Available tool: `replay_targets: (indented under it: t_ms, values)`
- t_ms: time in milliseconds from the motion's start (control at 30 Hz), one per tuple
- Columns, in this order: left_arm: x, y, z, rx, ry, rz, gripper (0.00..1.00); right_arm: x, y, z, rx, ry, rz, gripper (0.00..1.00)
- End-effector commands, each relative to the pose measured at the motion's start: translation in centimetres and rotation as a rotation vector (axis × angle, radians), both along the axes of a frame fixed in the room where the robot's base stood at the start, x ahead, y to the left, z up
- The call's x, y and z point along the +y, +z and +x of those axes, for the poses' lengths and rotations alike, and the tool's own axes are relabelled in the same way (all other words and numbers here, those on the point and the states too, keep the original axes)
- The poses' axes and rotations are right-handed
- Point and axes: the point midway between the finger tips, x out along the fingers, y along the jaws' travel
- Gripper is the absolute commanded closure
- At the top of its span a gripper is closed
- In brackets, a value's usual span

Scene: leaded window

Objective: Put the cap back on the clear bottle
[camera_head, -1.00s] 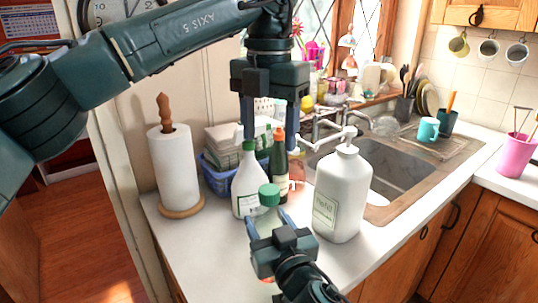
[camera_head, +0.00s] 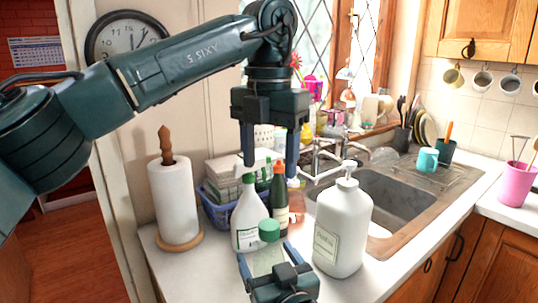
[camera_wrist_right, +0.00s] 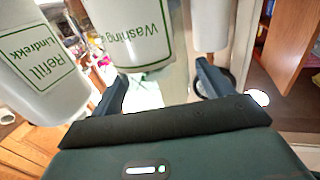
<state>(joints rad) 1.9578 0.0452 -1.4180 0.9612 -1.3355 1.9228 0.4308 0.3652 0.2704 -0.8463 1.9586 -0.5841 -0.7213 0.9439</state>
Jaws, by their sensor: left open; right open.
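The clear bottle (camera_head: 264,259) stands on the counter near the front, its lower part hidden by my right gripper. The green cap (camera_head: 269,230) shows at its top; I cannot tell whether it is seated. My right gripper (camera_head: 265,252) is open, its fingers either side of the clear bottle in the head view, with no clear grip on it. My left gripper (camera_head: 269,168) is open and empty, pointing down, above the cap in the picture.
A large white pump bottle (camera_head: 343,228) stands close right of the clear bottle. A white spray bottle (camera_head: 249,217) and a dark green bottle (camera_head: 279,199) stand behind it. A paper towel roll (camera_head: 174,202) is left, a blue basket (camera_head: 217,211) behind, the sink (camera_head: 390,197) right.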

Motion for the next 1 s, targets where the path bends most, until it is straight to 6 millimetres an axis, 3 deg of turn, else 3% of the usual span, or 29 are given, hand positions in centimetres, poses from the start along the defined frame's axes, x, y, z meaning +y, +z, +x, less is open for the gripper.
replay_targets:
  t_ms: [167,500,700,1000]
  values:
    - [0.0,-0.4,0.0,0.0,0.0,0.0,0.4,-0.5,-0.2,-1.4,0.003,0.001,0.001,0.21]
    - [0.0,-1.7,0.0,0.0,0.0,0.0,0.4,-3.2,-0.3,-8.2,0.003,0.0,0.001,0.21]
    - [0.0,-2.3,0.0,0.0,0.0,0.0,0.4,-4.3,-0.2,-11.2,0.003,0.0,0.001,0.21]
    - [0.0,-2.4,0.0,0.0,0.0,0.0,0.4,-4.8,0.0,-12.3,-0.001,-0.001,-0.002,0.21]
